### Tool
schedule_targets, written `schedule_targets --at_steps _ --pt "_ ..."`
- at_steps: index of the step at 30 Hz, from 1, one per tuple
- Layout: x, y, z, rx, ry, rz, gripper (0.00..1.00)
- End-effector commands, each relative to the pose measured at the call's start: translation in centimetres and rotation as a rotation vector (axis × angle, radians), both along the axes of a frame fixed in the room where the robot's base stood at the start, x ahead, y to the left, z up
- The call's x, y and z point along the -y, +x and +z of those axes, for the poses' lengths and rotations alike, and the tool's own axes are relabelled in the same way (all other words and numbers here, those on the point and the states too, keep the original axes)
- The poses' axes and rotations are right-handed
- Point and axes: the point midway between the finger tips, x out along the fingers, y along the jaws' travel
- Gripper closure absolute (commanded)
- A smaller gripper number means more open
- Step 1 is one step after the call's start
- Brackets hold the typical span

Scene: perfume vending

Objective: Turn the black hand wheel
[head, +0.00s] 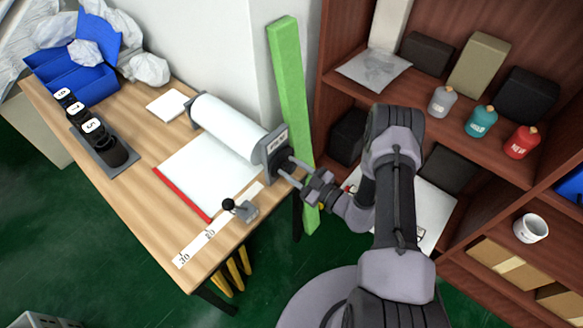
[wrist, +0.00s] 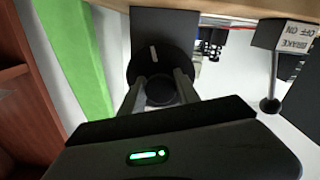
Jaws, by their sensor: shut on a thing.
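The black hand wheel (head: 282,160) sits on the end of the white paper roll at the table's right side. In the wrist view the wheel (wrist: 153,56) is a dark disc with a pale mark on its face. My gripper (head: 292,171) reaches it from the right, and in the wrist view its two fingers (wrist: 161,86) close around a round black part at the wheel's lower edge. The fingers hide part of the wheel.
A brake lever (wrist: 270,104) beside an ON/OFF label stands near the wheel; its black knob (head: 229,203) shows on the table. A green post (head: 291,100) rises close behind the wheel. A wooden shelf (head: 460,105) with coloured bottles stands at the right.

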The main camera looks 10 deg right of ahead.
Motion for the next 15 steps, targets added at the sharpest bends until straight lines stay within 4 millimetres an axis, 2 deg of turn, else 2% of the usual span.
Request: schedule_targets --at_steps 15 --pt "-0.18 -0.18 -0.11 -0.238 0.324 0.000 1.00"
